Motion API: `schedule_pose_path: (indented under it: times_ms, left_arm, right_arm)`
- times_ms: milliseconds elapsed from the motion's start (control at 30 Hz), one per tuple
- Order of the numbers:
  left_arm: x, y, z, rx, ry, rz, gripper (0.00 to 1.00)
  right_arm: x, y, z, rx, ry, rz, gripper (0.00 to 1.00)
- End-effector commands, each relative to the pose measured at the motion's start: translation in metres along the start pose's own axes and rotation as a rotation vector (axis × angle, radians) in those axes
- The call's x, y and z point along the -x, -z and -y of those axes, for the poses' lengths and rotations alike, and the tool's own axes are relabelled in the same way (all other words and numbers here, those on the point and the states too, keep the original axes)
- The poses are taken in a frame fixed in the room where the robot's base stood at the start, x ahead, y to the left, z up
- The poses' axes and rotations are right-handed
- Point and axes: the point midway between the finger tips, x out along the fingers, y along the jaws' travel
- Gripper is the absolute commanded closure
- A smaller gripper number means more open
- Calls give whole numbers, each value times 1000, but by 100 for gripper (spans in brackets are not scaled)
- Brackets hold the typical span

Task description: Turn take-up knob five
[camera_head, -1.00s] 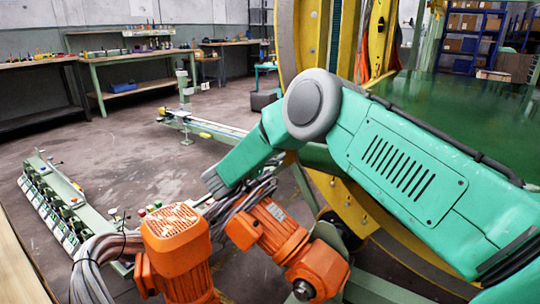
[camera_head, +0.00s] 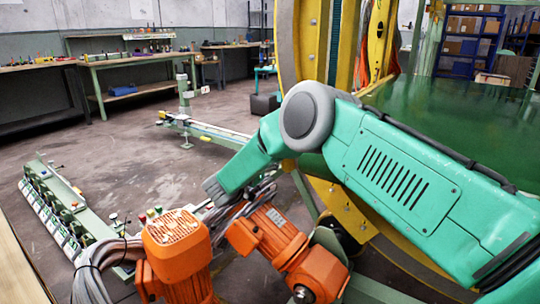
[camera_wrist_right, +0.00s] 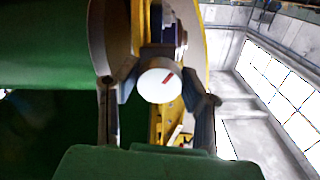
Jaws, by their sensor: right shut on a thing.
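My right gripper (camera_wrist_right: 157,80) is shut on the knob, with one dark finger on each side. My left gripper is not in view. I cannot tell the knob's number.
Orange motors (camera_head: 285,250) with grey cables stand close below my right arm. A large yellow-rimmed ring frame (camera_head: 283,50) rises behind it. A green row of small units (camera_head: 50,212) lies at the left. Workbenches (camera_head: 130,68) stand along the back wall.

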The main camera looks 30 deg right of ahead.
Motion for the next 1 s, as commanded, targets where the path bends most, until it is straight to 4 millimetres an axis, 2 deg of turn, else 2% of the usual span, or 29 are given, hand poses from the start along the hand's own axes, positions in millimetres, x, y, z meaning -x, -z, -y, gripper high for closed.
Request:
schedule_pose_path:
  times_ms: [100,400,1000]
  left_arm:
    - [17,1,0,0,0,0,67]
    - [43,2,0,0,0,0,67]
    - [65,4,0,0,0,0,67]
  right_arm:
    - [2,3,2,94,3,2,93]
    - [2,2,2,375,4,2,93]
    - [2,-1,2,944,8,2,93]
